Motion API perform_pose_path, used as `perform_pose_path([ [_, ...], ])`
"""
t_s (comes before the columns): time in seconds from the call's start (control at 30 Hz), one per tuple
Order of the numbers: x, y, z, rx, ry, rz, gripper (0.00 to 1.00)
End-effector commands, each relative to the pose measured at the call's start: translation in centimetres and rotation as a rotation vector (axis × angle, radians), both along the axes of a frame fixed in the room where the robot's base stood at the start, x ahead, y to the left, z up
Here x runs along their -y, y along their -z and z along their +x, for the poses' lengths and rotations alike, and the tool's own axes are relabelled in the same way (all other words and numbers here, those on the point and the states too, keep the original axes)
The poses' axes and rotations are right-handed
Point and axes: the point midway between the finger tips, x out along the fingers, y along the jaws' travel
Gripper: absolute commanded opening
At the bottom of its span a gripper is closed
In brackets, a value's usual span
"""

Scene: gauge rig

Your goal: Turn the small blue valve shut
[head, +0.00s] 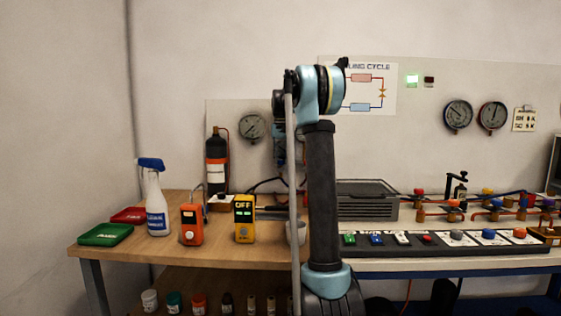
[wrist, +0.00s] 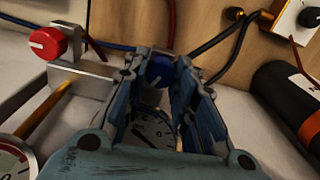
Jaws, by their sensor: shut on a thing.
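The small blue valve (wrist: 159,71) shows in the wrist view as a round blue knob between the fingertips of my gripper (wrist: 159,66). The fingers stand on either side of the knob and are shut on it. The knob's lower part and its pointer mark are too dark and small to read. In the head view my arm covers the valve and most of my gripper.
A red knob (wrist: 46,42) on a metal block stands left of the blue one in the wrist view. A gauge (wrist: 152,130) lies below, partly covered by my gripper. A black cylinder (wrist: 288,100) and dark cables are at right. A spray bottle (head: 156,205) stands on the bench.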

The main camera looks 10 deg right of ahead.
Motion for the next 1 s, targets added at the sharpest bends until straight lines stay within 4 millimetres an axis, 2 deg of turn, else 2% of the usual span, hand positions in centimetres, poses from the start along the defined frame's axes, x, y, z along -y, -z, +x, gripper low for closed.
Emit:
perform_pose_path([
  [0.6, -0.04, -0.07, 0.13, 0.003, 0.576, 0.000, 0.01],
  [1.0, -0.10, -0.08, 0.17, 0.005, 0.829, 0.001, 0.01],
])
